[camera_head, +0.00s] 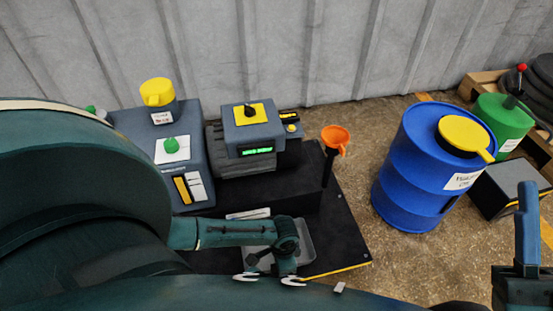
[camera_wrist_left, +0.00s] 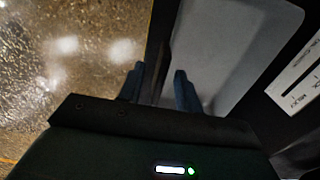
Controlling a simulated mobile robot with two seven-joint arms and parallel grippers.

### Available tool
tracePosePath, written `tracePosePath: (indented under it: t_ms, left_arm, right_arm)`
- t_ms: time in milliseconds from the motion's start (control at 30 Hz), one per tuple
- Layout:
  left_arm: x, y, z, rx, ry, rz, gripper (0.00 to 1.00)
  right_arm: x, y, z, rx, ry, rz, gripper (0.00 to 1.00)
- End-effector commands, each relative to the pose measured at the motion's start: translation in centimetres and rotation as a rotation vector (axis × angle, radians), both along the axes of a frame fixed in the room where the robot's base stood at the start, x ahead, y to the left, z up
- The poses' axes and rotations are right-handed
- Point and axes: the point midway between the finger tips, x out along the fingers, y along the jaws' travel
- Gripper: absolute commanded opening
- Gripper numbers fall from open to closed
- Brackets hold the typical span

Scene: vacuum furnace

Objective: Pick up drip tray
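The drip tray (camera_head: 306,236) is a shallow grey pan on the black base plate in the head view. A teal pipe-like part partly covers it. It also shows in the left wrist view (camera_wrist_left: 232,50) as a pale grey surface with rounded corners. My left gripper (camera_wrist_left: 160,75) has its two blue fingers apart at the tray's edge, with a dark strip between them. I cannot tell whether they touch the tray. I cannot make this gripper out in the head view. My right gripper (camera_head: 527,215) stands at the right edge, away from the tray; its finger gap does not show.
A blue drum (camera_head: 412,170) with a yellow lid stands to the right. An orange funnel (camera_head: 336,138) and a grey pump unit (camera_head: 250,128) are behind the tray. A green canister (camera_head: 503,118) is farther right. Bare floor lies between base plate and drum.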

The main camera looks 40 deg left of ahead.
Motion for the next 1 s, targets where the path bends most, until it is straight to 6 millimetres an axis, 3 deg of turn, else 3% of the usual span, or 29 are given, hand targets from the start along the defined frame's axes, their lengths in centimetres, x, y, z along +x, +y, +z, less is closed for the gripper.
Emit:
tracePosePath:
  t_ms: [267, 700, 1000]
  left_arm:
    - [0.03, -0.03, -0.19, -0.001, -0.001, -0.001, 0.35]
    - [0.02, -0.01, -0.19, -0.001, -0.001, -0.001, 0.00]
    - [0.01, 0.01, -0.20, -0.001, -0.001, -0.001, 0.00]
  right_arm:
    - [-0.09, -0.03, 0.35, -0.003, -0.023, 0.000, 0.42]
    - [-0.08, -0.02, 0.34, -0.002, -0.022, 0.000, 0.42]
    - [-0.09, -0.02, 0.33, -0.002, -0.022, 0.000, 0.42]
